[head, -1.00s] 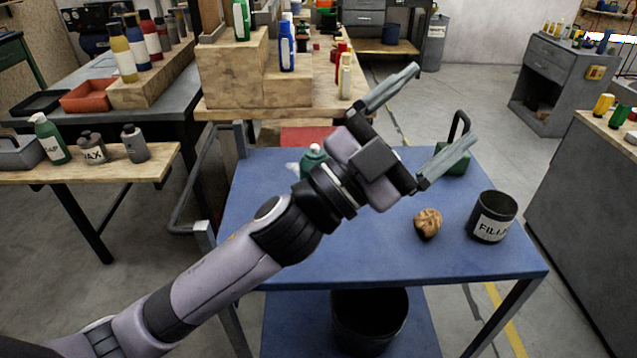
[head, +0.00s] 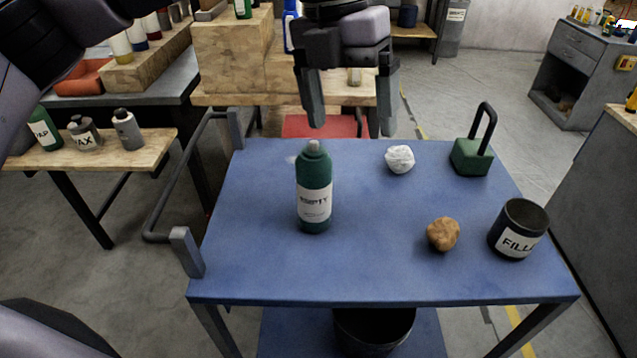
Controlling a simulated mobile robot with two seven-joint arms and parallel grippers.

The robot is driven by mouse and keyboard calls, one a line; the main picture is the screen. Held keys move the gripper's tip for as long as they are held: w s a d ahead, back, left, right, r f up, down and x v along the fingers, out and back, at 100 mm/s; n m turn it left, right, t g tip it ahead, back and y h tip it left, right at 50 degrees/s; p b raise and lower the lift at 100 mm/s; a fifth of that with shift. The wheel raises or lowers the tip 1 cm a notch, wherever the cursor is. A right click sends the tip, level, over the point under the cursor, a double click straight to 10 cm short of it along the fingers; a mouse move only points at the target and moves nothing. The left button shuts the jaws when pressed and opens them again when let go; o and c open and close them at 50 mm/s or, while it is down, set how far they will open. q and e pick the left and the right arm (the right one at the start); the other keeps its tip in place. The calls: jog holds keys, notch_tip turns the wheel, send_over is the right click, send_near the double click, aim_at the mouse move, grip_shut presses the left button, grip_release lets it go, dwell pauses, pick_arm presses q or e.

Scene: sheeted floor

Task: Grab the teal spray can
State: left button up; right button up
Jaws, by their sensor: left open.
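The teal spray can (head: 314,188) stands upright on the blue cart top (head: 260,270), left of its middle. It has a white label and a pale nozzle. My left gripper (head: 346,128) hangs above the far part of the cart with its fingers pointing down. It is open and empty. Its fingertips are a little higher in the picture than the can's nozzle, and it is apart from the can. My right gripper is not in view.
On the cart are a crumpled white ball (head: 400,159), a green block with a black handle (head: 473,150), a brown lump (head: 443,234) and a dark FILL-labelled tin (head: 517,230). A grey rail (head: 180,175) runs along the left side. The cart's front middle is clear.

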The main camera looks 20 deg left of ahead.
pick_arm(q)
jog(key=n+y+b, duration=0.1)
jog(key=y+b, duration=0.1)
jog(key=b, duration=0.3)
send_over(314, 142)
jog(key=shift+s+d+f+t, duration=0.1)
jog(key=shift+s+f+t, duration=0.1)
jog(key=shift+f, duration=0.4)
jog(key=shift+s+f+t, duration=0.1)
jog(key=shift+f+t, duration=0.1)
jog(key=shift+f, duration=1.05)
jog(key=f, duration=0.6)
jog(key=shift+w, duration=0.25)
jog(key=c, duration=1.5)
jog(key=shift+r, duration=0.1)
